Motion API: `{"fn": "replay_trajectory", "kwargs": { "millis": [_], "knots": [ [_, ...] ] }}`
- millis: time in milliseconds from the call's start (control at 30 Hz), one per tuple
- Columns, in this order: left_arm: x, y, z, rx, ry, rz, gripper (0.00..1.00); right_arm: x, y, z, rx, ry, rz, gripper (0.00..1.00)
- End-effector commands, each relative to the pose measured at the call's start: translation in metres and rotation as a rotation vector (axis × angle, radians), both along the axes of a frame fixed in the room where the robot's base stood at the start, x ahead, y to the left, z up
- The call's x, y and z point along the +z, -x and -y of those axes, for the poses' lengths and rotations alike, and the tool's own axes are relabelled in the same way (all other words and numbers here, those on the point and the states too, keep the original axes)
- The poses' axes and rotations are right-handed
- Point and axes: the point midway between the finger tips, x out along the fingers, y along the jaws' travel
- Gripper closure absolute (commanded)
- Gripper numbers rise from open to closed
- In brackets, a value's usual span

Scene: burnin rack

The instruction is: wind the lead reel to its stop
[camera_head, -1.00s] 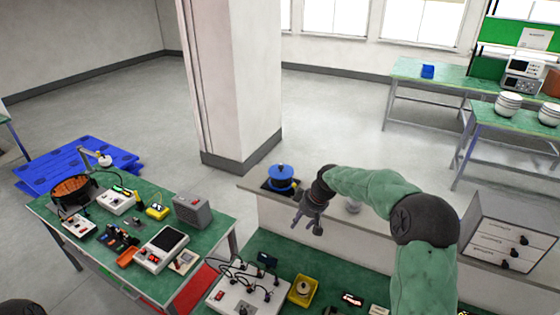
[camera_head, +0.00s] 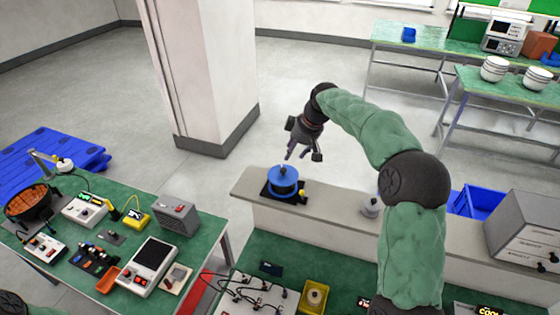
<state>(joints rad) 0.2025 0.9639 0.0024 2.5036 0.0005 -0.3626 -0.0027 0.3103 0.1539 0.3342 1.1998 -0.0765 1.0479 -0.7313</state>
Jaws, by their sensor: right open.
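The lead reel (camera_head: 283,182) is a blue round drum on a dark base plate, on the grey ledge. A small light knob stands up from its top, and a small yellow part sits at its right side. My right gripper (camera_head: 297,156) hangs above the reel, fingers pointing down and apart, with nothing seen between them. It looks close over the reel's top; whether it touches the knob I cannot tell. My left gripper is not seen; only a dark part of my own shows at the lower left corner.
A grey knob-like item (camera_head: 370,207) stands on the ledge (camera_head: 330,213) right of the reel. A blue bin (camera_head: 480,203) and a grey drawer box (camera_head: 522,228) are further right. A green bench (camera_head: 205,235) with instruments stands left. A white pillar (camera_head: 205,75) rises behind.

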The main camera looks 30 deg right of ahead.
Motion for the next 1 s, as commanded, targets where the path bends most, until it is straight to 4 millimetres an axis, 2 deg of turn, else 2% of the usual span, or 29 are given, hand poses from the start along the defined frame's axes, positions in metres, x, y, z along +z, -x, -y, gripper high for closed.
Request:
{"fn": "replay_trajectory", "kwargs": {
  "millis": [300, 500, 700, 1000],
  "knots": [
    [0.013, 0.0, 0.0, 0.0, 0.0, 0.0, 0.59, -0.05, -0.018, -0.009, 0.001, -0.002, -0.005, 0.52],
    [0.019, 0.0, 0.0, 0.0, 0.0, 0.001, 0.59, -0.076, -0.029, -0.012, 0.0, -0.001, -0.003, 0.52],
    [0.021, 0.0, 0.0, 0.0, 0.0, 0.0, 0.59, -0.089, -0.034, -0.014, -0.001, -0.001, -0.001, 0.52],
    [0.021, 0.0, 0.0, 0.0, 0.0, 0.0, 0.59, -0.092, -0.035, -0.014, -0.001, -0.001, 0.0, 0.52]
  ]
}}
